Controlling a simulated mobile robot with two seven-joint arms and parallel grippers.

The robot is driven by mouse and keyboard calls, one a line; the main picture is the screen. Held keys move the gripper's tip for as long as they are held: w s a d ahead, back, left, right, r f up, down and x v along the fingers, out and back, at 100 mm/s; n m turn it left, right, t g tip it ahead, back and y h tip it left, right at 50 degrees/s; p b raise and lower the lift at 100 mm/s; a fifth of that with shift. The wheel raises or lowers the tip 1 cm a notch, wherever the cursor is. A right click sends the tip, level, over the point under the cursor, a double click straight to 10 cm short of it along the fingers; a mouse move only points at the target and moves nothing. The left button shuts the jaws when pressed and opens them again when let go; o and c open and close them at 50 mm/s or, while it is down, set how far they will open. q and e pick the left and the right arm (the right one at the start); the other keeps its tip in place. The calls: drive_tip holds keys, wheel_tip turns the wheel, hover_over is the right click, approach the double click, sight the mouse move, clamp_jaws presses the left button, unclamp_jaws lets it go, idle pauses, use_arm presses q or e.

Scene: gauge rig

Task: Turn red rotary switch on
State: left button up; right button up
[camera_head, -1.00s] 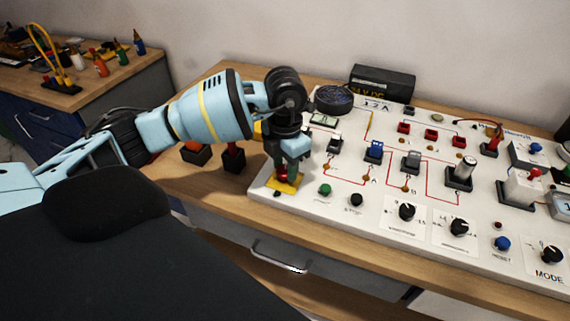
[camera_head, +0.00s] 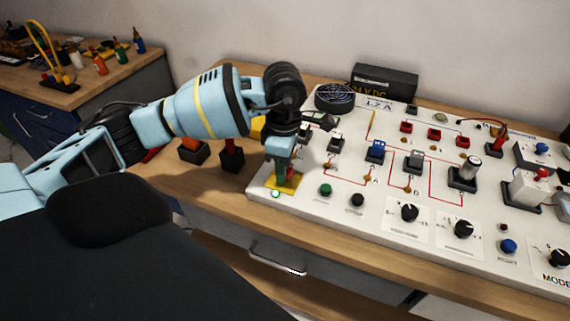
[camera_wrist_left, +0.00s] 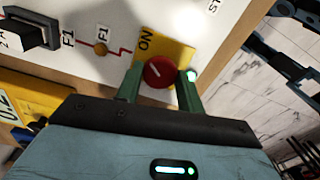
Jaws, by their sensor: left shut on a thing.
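The red rotary switch (camera_wrist_left: 159,72) sits on a yellow plate (camera_wrist_left: 178,50) marked ON at the left corner of the white panel. In the head view the switch is hidden behind my gripper, and the yellow plate (camera_head: 287,184) shows beneath it. My left gripper (camera_head: 283,170) points down at the plate. In the wrist view its green fingers (camera_wrist_left: 160,82) are shut on the knob, one on each side. The knob carries a short pale mark. A small indicator lamp (camera_head: 275,194) at the plate's front edge glows green; it also shows lit in the wrist view (camera_wrist_left: 191,76). My right gripper is not in view.
The white panel (camera_head: 330,207) carries a green button (camera_head: 325,190), a black button (camera_head: 357,200), black dials and several switches. Orange-and-black blocks (camera_head: 194,151) stand on the wooden bench left of it. A black 24 V box (camera_head: 384,82) stands behind.

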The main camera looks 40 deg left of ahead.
use_arm(q)
drive_tip(key=shift+m, duration=0.8)
drive_tip(key=o, duration=1)
drive_tip(key=shift+r, duration=0.2)
wheel_tip(320, 180, up, 8)
drive_tip(key=shift+f, duration=0.25)
